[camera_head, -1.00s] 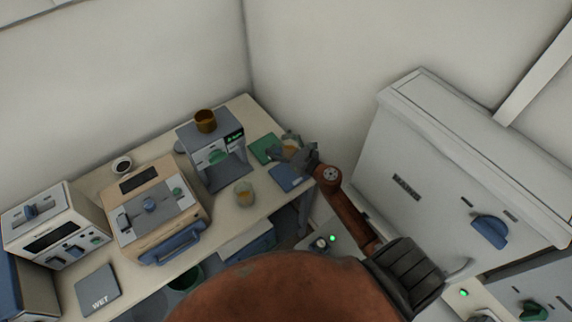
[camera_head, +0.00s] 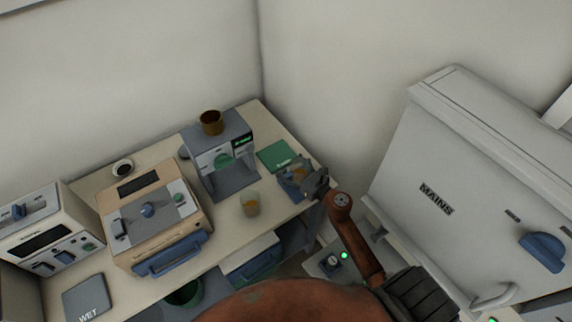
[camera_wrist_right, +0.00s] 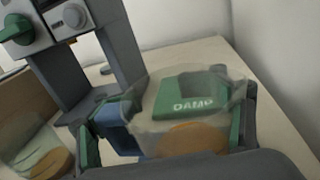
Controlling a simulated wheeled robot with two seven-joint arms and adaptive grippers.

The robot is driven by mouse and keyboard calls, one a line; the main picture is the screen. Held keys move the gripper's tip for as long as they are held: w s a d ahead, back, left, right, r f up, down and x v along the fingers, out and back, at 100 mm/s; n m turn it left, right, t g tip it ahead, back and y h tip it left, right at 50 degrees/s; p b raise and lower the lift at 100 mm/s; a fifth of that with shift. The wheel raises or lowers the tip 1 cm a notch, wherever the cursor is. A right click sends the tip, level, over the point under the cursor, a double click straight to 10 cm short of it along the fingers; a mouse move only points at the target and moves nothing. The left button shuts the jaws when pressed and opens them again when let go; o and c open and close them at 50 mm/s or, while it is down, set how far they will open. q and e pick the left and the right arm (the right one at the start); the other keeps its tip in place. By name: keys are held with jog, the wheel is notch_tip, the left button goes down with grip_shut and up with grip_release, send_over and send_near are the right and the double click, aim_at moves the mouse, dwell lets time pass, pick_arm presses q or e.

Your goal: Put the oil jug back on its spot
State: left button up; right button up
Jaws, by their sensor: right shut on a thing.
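A clear jug with amber liquid (camera_head: 299,171), apparently the oil jug, is in my right gripper (camera_head: 308,180) at the right end of the bench. In the right wrist view the jug (camera_wrist_right: 187,138) stands roughly upright between the green-padded fingers (camera_wrist_right: 165,135), which are shut on it. The green mat marked DAMP (camera_head: 276,155) lies just behind and shows through the jug in the wrist view. My left gripper is not in view.
Another clear vessel with amber contents (camera_head: 251,204) stands to the left, near the front edge. A grey machine (camera_head: 232,178) with a brown cup on top (camera_head: 211,122) stands behind it. A beige appliance (camera_head: 150,215) is further left. A white MAINS cabinet (camera_head: 450,180) is at the right.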

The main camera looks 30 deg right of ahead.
aim_at(303, 176)
jog(key=shift+f, duration=0.15)
jog(key=o, duration=2.2)
jog(key=shift+r, duration=0.25)
jog(key=v, duration=0.7)
jog(key=shift+s+b, duration=0.25)
jog(key=shift+b, duration=0.1)
